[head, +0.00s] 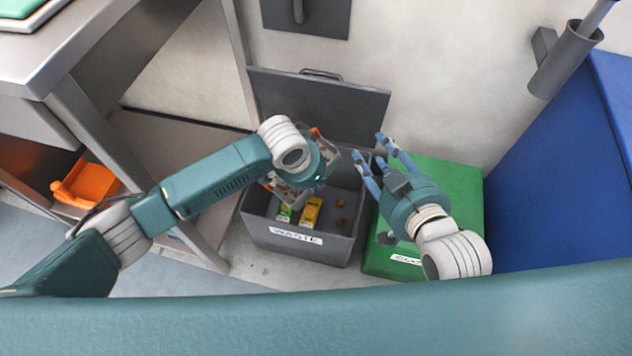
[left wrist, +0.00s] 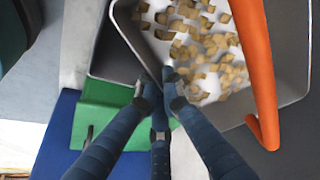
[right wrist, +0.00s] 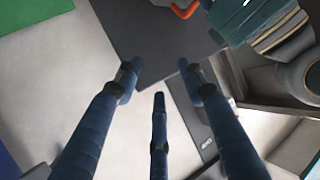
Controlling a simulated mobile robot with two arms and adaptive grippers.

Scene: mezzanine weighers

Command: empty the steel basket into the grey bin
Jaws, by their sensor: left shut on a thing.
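The steel basket (head: 284,190) hangs tilted over the grey bin (head: 335,247), which is labelled WASTE. My left gripper (head: 325,165) is shut on the basket's rim; the hand hides much of the basket in the head view. In the left wrist view the fingers (left wrist: 160,84) meet at the rim of the basket (left wrist: 292,75), with its orange handle across it. A yellow item (head: 311,212), a green-and-white item (head: 284,212) and small brown lumps lie in the bin. My right gripper (head: 370,160) is open and empty above the green bin.
The grey lid (head: 320,105) stands open against the wall behind the bin. The green bin (head: 455,180) is closed beside it. A blue block (head: 550,170) bounds the right. A steel table (head: 60,40) and an orange tray (head: 88,186) are at the left.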

